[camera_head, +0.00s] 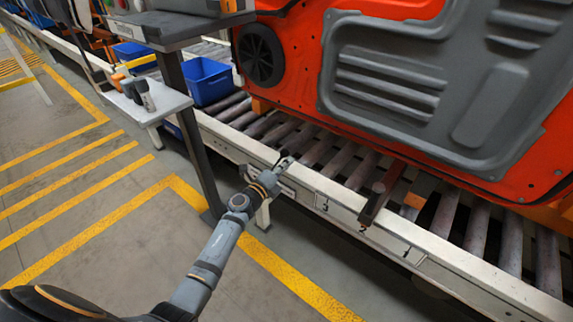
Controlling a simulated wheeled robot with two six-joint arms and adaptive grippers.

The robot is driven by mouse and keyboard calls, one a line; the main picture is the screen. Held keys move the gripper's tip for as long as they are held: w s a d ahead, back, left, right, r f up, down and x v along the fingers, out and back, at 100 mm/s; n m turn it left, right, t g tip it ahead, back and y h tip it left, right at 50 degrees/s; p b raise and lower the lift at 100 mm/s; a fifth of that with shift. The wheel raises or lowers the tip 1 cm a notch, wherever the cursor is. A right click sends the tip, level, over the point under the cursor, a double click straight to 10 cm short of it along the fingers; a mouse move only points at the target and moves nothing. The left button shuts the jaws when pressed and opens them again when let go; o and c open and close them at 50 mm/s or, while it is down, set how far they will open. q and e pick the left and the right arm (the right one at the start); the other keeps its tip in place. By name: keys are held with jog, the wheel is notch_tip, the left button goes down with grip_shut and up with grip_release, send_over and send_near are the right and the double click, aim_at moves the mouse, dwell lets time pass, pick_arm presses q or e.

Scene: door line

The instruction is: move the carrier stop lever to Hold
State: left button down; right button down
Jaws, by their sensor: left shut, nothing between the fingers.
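My left arm reaches up from the bottom of the head view. My left gripper (281,162) is shut and empty at the conveyor's front rail, near a small marked plate. A dark reddish-brown lever-like bar (381,194) stands on the same rail to the right, apart from my gripper, and looks like the carrier stop lever. Its upper end leans toward the rollers. Its setting and any Hold marking are too small to read. My right gripper is not in view.
An orange-red door panel (300,40) hangs over the rollers. A dark post (190,130) and small shelf (150,102) stand left of the gripper. A blue bin (208,82) is behind.

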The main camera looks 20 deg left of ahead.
pick_arm(q)
jog(key=shift+a+r, duration=0.1)
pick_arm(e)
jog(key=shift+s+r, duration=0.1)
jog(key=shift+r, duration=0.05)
